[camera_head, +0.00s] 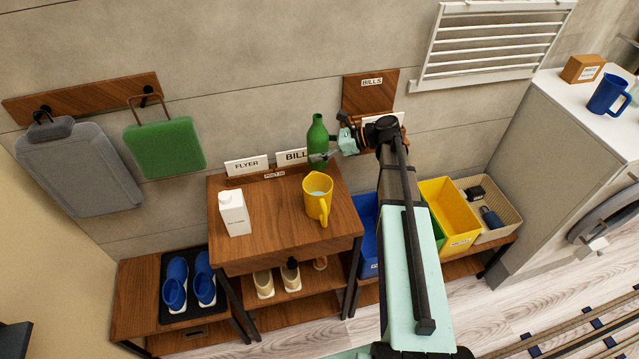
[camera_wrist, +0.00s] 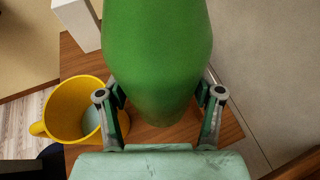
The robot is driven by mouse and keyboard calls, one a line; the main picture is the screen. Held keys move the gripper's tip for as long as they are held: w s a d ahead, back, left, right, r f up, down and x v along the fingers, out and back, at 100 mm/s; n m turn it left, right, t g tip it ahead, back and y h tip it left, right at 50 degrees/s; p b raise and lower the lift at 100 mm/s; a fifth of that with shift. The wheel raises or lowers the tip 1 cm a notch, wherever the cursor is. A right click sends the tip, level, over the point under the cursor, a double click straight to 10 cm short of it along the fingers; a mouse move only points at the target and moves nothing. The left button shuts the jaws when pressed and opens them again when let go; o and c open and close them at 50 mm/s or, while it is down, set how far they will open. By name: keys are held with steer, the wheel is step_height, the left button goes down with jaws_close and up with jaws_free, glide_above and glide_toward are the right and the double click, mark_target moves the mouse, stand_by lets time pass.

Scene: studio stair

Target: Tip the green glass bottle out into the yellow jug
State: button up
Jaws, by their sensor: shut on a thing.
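The green glass bottle (camera_head: 317,138) is upright in my gripper (camera_head: 326,156), at the back right of the small wooden table. In the wrist view the green bottle (camera_wrist: 157,60) fills the middle, and my gripper's two fingers (camera_wrist: 160,98) press on its sides. Whether its base touches the table is hard to tell. The yellow jug (camera_head: 318,200) stands upright on the table, in front of the bottle. In the wrist view the yellow jug (camera_wrist: 70,110) is left of the bottle, open at the top, with something pale inside.
A white carton (camera_head: 234,213) stands on the table (camera_head: 270,248) left of the jug. Signs reading FLYER (camera_head: 246,166) and BILLS (camera_head: 292,156) stand along its back edge, near the wall.

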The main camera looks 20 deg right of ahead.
mark_target(318, 133)
steer(key=shift+r, duration=0.15)
steer(key=shift+w+d+r+n+t, duration=0.1)
steer(key=shift+r+n+t, duration=0.05)
steer(key=shift+n+t, duration=0.45)
steer(key=shift+w+f+n+t, duration=0.15)
steer(key=shift+f+n+t, duration=0.15)
steer(key=shift+f+n, duration=0.4)
steer(key=shift+f+n+t, duration=0.1)
steer(key=shift+n+t, duration=0.7)
steer(key=shift+n, duration=0.4)
steer(key=r+n+b, duration=0.1)
steer(key=w+t+b, duration=0.1)
steer(key=r+n+b, duration=0.1)
steer(key=shift+w+d+r+n+b, duration=0.25)
steer(key=shift+w+r+n+b, duration=0.05)
steer(key=shift+b, duration=0.05)
steer(key=shift+w+r+t, duration=0.1)
steer(key=shift+r+t, duration=0.2)
steer(key=shift+w+d+r+n+t+y+b, duration=0.1)
steer(key=shift+w+r+n+t+y+b, duration=0.2)
steer(key=shift+r+n+b, duration=0.6)
steer(key=shift+w+d+r+n+t+y+b, duration=0.1)
steer(key=shift+w+r+n+t+y+b, duration=0.15)
steer(key=shift+r+n+b, duration=0.65)
steer(key=shift+s+a+f+n+b, duration=0.1)
steer(key=shift+s+f+n+b, duration=0.25)
steer(key=shift+b, duration=1.15)
steer(key=shift+s+a+f+n+b, duration=0.15)
steer(key=shift+f+b, duration=0.3)
steer(key=shift+b, duration=1.05)
